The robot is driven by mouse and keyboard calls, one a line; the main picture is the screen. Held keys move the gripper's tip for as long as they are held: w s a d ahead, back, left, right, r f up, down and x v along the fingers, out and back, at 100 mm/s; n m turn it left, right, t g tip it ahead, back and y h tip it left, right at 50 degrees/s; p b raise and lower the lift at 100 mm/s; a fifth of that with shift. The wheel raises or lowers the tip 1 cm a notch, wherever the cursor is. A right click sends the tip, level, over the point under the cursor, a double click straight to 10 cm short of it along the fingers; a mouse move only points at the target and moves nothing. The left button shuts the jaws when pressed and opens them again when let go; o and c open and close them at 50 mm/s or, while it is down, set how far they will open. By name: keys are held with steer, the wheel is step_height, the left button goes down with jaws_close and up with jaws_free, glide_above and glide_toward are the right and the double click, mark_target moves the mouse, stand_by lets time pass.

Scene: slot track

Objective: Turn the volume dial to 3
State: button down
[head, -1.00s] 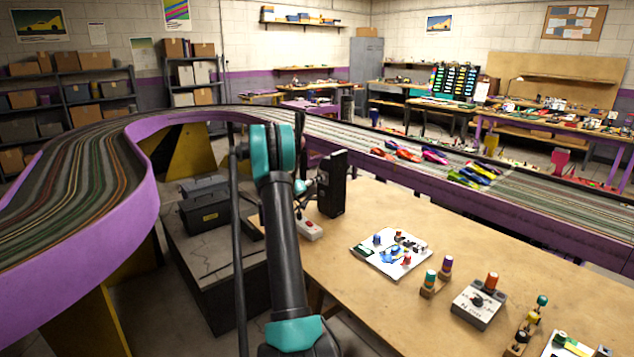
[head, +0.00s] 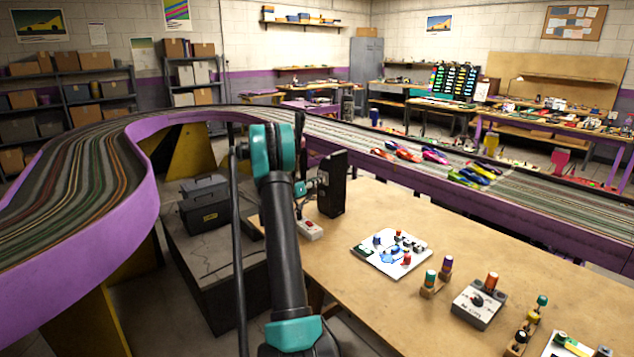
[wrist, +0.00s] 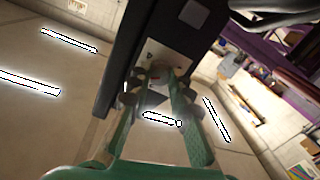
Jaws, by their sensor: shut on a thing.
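A tall black box (head: 332,184), which looks like a speaker, stands upright near the table's left end. In the wrist view its dark side (wrist: 138,40) fills the upper middle, with a pale panel (wrist: 170,52) on it. My gripper (wrist: 158,90), with green fingers, reaches that panel and is shut on the volume dial. The dial is mostly hidden between the fingertips; its pointer and the numbers cannot be read. In the head view my gripper (head: 316,185) is small, at the left side of the box and partly behind my arm.
A white box with a red switch (head: 310,231) lies just in front of the black box. A white board with small parts (head: 392,252), a grey dial box (head: 479,305) and colored pegs stand further right. The purple-edged track (head: 400,178) runs behind the table.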

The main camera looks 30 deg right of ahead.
steer(key=shift+f, duration=0.1)
steer(key=c, duration=1.4)
jaws_free()
steer(key=shift+o, duration=0.2)
steer(key=s+a, duration=0.2)
steer(key=a, duration=0.9)
steer(key=shift+a, duration=0.4)
steer(key=shift+s, duration=0.1)
steer(key=s+a+f+n+y, duration=0.3)
steer(key=s+a+y, duration=0.3)
steer(key=s+a, duration=0.6)
steer(key=s+a+f+n+y, duration=0.3)
steer(key=s+a+n+y, duration=0.2)
steer(key=s+a, duration=0.8)
steer(key=s+a+f+n+t+y, duration=0.1)
steer(key=s+a+f+n+y, duration=0.2)
steer(key=s+a, duration=1)
steer(key=n+y, duration=0.2)
steer(key=y, duration=0.1)
steer(key=shift+f+y, duration=0.15)
steer(key=shift+y, duration=0.25)
